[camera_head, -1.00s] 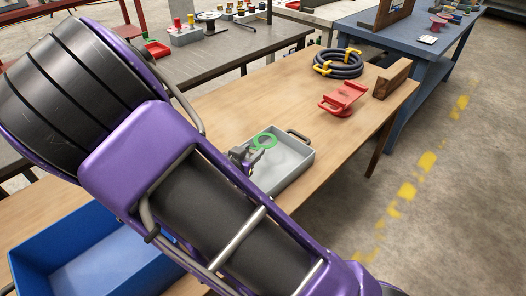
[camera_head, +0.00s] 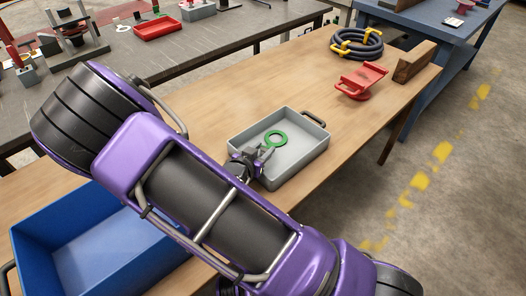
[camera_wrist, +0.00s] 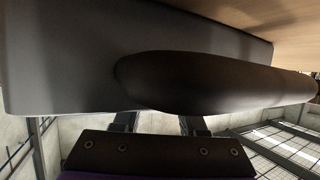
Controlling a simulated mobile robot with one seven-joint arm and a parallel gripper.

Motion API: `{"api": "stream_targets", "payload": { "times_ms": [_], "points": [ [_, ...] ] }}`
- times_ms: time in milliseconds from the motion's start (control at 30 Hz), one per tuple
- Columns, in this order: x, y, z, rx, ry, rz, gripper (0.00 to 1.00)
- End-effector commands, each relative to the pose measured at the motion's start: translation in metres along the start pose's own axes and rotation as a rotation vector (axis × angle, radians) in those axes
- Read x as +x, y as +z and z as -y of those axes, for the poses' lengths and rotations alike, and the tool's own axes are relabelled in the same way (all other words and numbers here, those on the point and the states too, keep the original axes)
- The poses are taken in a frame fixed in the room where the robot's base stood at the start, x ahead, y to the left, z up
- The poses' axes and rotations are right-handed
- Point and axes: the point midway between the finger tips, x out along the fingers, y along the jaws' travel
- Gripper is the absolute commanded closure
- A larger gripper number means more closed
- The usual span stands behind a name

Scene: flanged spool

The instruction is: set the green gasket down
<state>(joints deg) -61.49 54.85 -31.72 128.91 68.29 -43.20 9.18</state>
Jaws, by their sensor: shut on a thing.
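The green gasket (camera_head: 284,138) is a flat ring, seen in the head view within the outline of the grey tray (camera_head: 304,161). My gripper (camera_head: 266,151) is shut on the near edge of the gasket, at the tray's left part. The gasket looks roughly level; I cannot tell whether it touches the tray floor. In the wrist view my finger bases show at the bottom, but a large dark rounded shape (camera_wrist: 215,84) hides the fingertips and I cannot make out the gasket.
A blue bin (camera_head: 100,262) stands at the near left of the wooden table (camera_head: 215,100). Beyond the tray are a red part (camera_head: 362,79), a coiled dark hose (camera_head: 358,43) with yellow ties and a wooden block (camera_head: 415,62). The tray has a dark handle on its far side.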

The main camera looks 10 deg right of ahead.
Motion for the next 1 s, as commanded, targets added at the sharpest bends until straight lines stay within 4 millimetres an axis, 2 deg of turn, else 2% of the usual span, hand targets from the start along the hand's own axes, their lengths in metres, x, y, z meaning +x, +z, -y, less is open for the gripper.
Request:
{"api": "stream_targets", "payload": {
  "times_ms": [433, 467, 533, 867, 1000],
  "points": [
    [0.003, 0.008, 0.000, 0.001, 0.000, 0.000, 1.00],
    [0.003, 0.008, 0.000, 0.001, 0.000, 0.001, 0.57],
    [0.003, 0.007, 0.000, 0.000, -0.001, 0.002, 0.46],
    [0.000, 0.004, 0.001, -0.002, -0.003, 0.005, 0.46],
    [-0.016, 0.002, 0.003, -0.002, -0.006, 0.005, 0.46]
  ]
}}
